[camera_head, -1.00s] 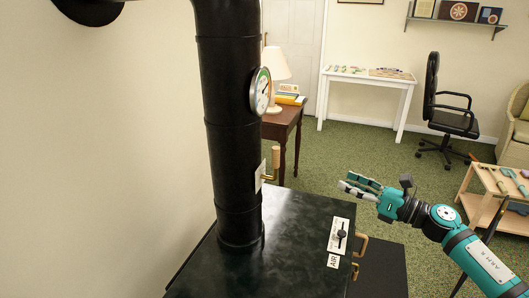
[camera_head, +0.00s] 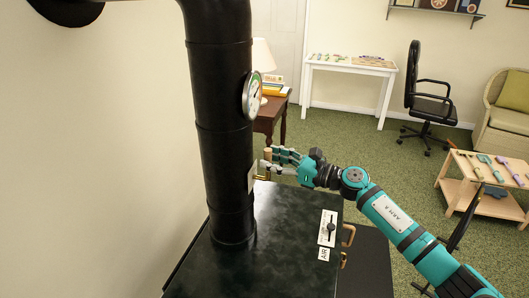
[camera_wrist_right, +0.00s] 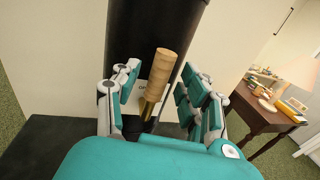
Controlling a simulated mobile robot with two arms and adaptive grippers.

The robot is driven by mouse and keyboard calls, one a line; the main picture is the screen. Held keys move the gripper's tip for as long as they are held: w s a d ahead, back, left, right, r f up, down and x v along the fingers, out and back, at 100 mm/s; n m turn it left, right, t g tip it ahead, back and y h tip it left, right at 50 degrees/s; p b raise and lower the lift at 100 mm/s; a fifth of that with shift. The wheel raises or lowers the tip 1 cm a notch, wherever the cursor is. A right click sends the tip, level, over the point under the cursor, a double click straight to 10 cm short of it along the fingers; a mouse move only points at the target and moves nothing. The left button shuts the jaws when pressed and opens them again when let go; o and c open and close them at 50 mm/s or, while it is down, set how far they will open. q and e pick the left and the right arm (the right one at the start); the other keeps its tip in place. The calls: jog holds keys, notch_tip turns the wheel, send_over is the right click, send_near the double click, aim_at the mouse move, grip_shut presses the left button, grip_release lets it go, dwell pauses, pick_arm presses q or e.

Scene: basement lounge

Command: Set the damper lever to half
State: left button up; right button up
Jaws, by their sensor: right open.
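The damper lever (camera_wrist_right: 161,75) has a wooden grip on a brass stem. It stands upright at the side of the black stove pipe (camera_head: 224,130). In the head view the lever's grip (camera_head: 267,155) shows just left of my right gripper (camera_head: 281,161). In the right wrist view my right gripper (camera_wrist_right: 165,95) is open, with its fingers on either side of the lever. I cannot tell whether they touch it. A pale plate (camera_head: 252,177) lies behind the lever, and its markings are mostly hidden or too small to read. My left gripper is not in view.
The dark stove top (camera_head: 275,230) lies below, with an AIR slider plate (camera_head: 327,228) and brass handles at its right edge. A round gauge (camera_head: 252,95) sits on the pipe above the lever. A brown side table (camera_head: 270,112) with a lamp stands behind.

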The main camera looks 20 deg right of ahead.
jog(key=shift+w+a+r, duration=0.2)
jog(key=shift+w+a, duration=0.25)
jog(key=shift+w, duration=0.3)
jog(key=shift+a, duration=0.2)
jog(key=shift+s, duration=0.15)
jog(key=shift+c, duration=0.5)
jog(key=shift+s, duration=0.15)
jog(key=c, duration=0.5)
jog(key=shift+a, duration=0.1)
jog(key=shift+c, duration=1)
jog(key=shift+f, duration=0.1)
grip_shut()
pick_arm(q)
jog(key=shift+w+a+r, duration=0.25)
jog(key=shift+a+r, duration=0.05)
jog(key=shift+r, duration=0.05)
